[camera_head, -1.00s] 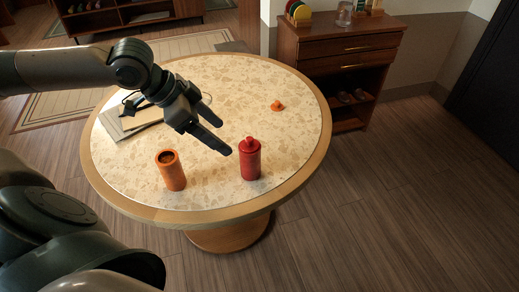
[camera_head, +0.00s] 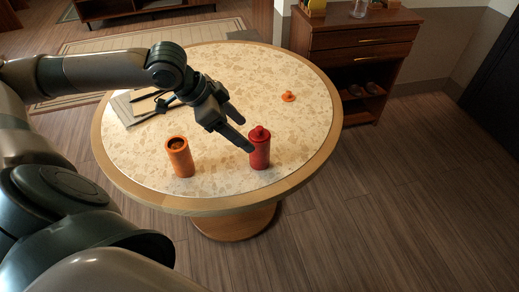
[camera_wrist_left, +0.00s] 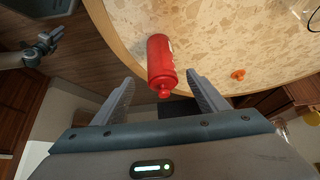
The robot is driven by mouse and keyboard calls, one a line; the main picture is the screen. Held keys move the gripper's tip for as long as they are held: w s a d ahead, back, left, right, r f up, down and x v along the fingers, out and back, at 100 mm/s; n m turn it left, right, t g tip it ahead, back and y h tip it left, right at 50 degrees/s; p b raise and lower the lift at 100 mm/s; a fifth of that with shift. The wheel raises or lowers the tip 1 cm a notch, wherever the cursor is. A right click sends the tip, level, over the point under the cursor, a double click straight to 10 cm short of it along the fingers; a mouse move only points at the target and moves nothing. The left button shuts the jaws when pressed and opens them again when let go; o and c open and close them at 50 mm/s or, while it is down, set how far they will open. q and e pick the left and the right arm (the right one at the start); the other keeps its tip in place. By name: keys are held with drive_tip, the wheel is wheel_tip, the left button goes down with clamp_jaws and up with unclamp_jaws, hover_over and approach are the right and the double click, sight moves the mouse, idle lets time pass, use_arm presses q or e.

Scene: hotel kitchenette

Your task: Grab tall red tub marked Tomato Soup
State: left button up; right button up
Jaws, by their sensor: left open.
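The tall red tub (camera_head: 260,153) stands upright with its lid on, near the front right of the round table. In the left wrist view the red tub (camera_wrist_left: 160,62) lies ahead, between the lines of the two fingers. No label text can be read. My left gripper (camera_head: 242,132) is open and empty, close to the tub's upper left side; one finger overlaps the tub's edge in the head view. In the left wrist view my left gripper (camera_wrist_left: 163,92) has its fingers spread wide, with the tub's capped end near the gap.
An orange open tub (camera_head: 180,158) stands left of the red one on the round table (camera_head: 222,204). A small orange lid (camera_head: 288,96) lies toward the back right. A wooden cabinet (camera_head: 355,45) stands behind.

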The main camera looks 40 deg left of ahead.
sight(250, 138)
use_arm(q)
drive_tip(key=x, duration=0.6)
drive_tip(key=shift+f, duration=0.1)
drive_tip(key=shift+w+d+f, duration=0.15)
drive_tip(key=shift+w+f, duration=0.05)
drive_tip(key=shift+f, duration=0.2)
use_arm(e)
drive_tip(key=shift+s+r, duration=0.1)
use_arm(q)
drive_tip(key=shift+w+x, duration=0.15)
drive_tip(key=shift+x, duration=0.85)
drive_tip(key=shift+w+x, duration=0.15)
drive_tip(key=shift+x, duration=0.85)
drive_tip(key=shift+w+d+f, duration=0.25)
drive_tip(key=shift+f, duration=0.1)
use_arm(e)
drive_tip(key=shift+w, duration=0.55)
drive_tip(key=shift+s, duration=0.1)
